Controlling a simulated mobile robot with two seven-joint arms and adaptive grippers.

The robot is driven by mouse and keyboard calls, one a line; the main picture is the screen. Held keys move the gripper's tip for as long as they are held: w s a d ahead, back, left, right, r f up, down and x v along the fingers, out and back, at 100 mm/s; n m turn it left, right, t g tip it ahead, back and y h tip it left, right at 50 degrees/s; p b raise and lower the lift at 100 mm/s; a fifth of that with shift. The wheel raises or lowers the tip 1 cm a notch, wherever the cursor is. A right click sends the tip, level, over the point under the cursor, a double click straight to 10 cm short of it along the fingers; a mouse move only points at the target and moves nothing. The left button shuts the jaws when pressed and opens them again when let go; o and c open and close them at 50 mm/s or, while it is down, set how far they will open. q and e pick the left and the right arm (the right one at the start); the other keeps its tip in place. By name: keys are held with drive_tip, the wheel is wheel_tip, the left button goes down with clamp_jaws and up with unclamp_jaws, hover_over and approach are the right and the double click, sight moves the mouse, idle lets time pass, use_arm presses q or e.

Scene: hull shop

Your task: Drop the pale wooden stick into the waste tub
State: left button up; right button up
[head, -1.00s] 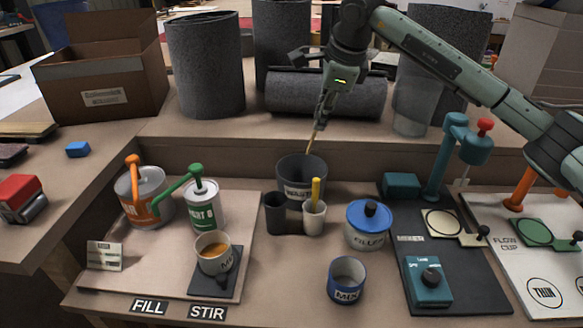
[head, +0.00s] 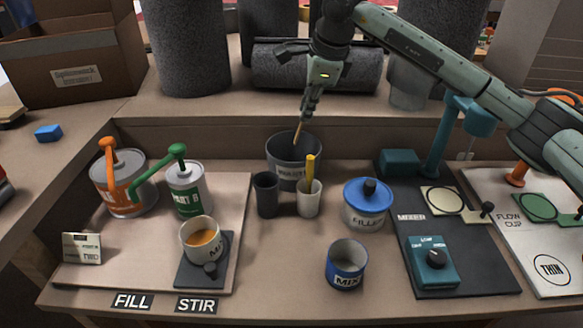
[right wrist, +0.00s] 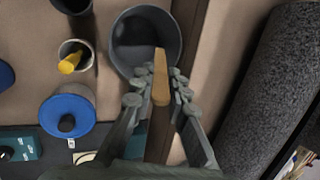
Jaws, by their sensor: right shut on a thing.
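The waste tub (head: 287,172) is a dark grey round bucket at the back of the bench, and its open mouth shows in the right wrist view (right wrist: 118,58). My right gripper (head: 304,118) is above the tub, pointing down. It is shut on the pale wooden stick (right wrist: 161,78), which hangs down from the fingers (right wrist: 160,95). In the head view the stick's lower end (head: 297,133) is at the tub's mouth; I cannot tell how far inside it reaches. My left gripper is not in view.
A dark cup (head: 266,196) and a white cup (head: 308,204) holding a yellow-handled tool stand just in front of the tub. A blue-lidded filler pot (head: 368,204) is to the right. Grey rolls (head: 320,66) lie and stand behind.

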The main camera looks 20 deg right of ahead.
drive_tip(key=shift+f, duration=0.25)
drive_tip(key=o, duration=0.8)
drive_tip(key=shift+o, duration=0.2)
drive_tip(key=v, duration=1.2)
